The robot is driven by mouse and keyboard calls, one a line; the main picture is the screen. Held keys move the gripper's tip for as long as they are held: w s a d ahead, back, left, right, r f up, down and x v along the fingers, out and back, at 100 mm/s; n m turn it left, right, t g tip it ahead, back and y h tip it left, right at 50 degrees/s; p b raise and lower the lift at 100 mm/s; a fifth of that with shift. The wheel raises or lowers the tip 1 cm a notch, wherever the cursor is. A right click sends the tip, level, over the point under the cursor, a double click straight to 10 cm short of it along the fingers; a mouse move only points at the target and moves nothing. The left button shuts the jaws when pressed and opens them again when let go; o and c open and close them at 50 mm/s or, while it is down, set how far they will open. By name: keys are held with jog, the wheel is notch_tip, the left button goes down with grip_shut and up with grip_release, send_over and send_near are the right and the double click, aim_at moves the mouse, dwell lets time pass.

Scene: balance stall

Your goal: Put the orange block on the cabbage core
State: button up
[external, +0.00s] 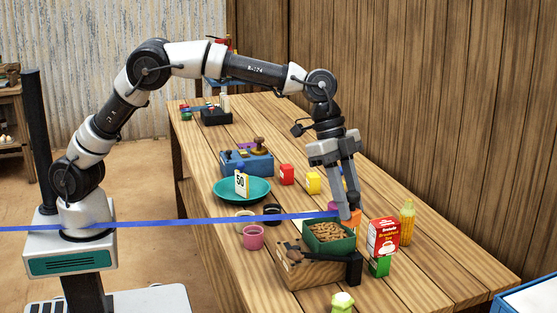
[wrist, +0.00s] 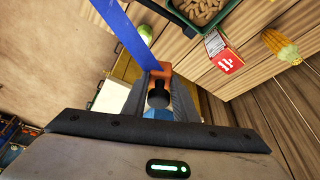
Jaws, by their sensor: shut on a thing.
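My gripper (external: 346,214) is shut on the orange block (external: 355,215), just behind the green box of brown pieces. In the wrist view the orange block (wrist: 161,70) shows between the fingertips of my gripper (wrist: 160,85). A dark round shape in front of it hides part of it. The cabbage core (external: 342,302) is a small pale green lump at the front edge of the external view, apart from my gripper. It also shows in the wrist view (wrist: 146,33), above the block and partly beside the blue strip.
The green box (external: 327,247) sits on a wooden crate (external: 305,272) close to my gripper. A red tea box (external: 383,237) and a corn cob (external: 407,222) stand to its right. A blue strip (external: 170,222) crosses the view. A teal dish (external: 226,193) lies farther back.

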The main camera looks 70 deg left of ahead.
jog(key=s+d+m, duration=0.1)
jog(key=s+d, duration=0.2)
jog(key=d, duration=0.3)
send_near(348, 301)
jog(key=shift+b+x, duration=0.65)
jog(key=shift+x, duration=1.3)
jog(key=shift+f, duration=0.1)
jog(key=shift+f, duration=0.2)
jog(key=o, duration=1.1)
jog(key=shift+r, duration=0.1)
